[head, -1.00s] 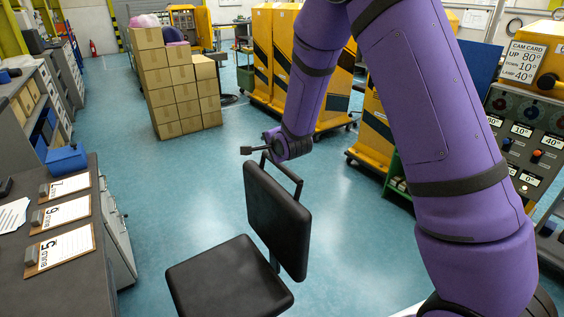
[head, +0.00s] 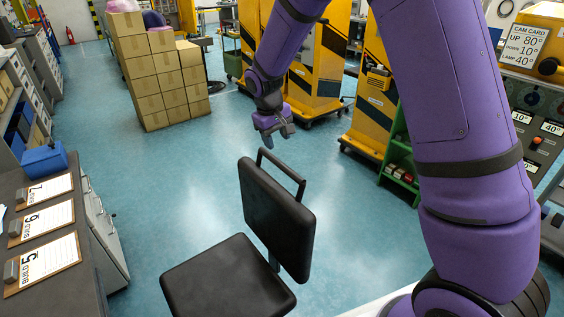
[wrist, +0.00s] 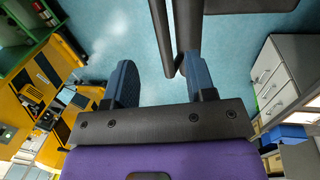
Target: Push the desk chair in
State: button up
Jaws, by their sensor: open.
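The desk chair (head: 278,218) is black, with a seat (head: 225,282), an upright backrest and a bar handle (head: 284,170) behind the backrest's top. In the head view it stands low in the middle, seat toward the desk side at the left. My gripper (head: 283,134) is open and empty, above and beyond the handle, apart from it as far as I can tell. In the wrist view my gripper's two fingers (wrist: 160,85) are spread, and dark chair parts (wrist: 183,40) show at the top, close to the right finger. The chair's base is hidden.
A grey desk (head: 60,245) with clipboards and a blue box (head: 44,160) runs along the left. Stacked cardboard boxes (head: 160,80) stand at the back. Yellow cabinets (head: 370,120) and a green shelf (head: 400,160) stand right of the chair. Blue floor between is clear.

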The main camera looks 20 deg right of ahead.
aim_at(282, 165)
jog(key=f, duration=0.3)
jog(key=d+f, duration=0.1)
jog(key=f, duration=0.3)
jog(key=d+f, duration=0.1)
jog(key=f, duration=0.2)
jog(key=shift+w+f, duration=0.2)
jog(key=shift+w, duration=0.1)
jog(key=shift+a, duration=0.1)
grip_shut()
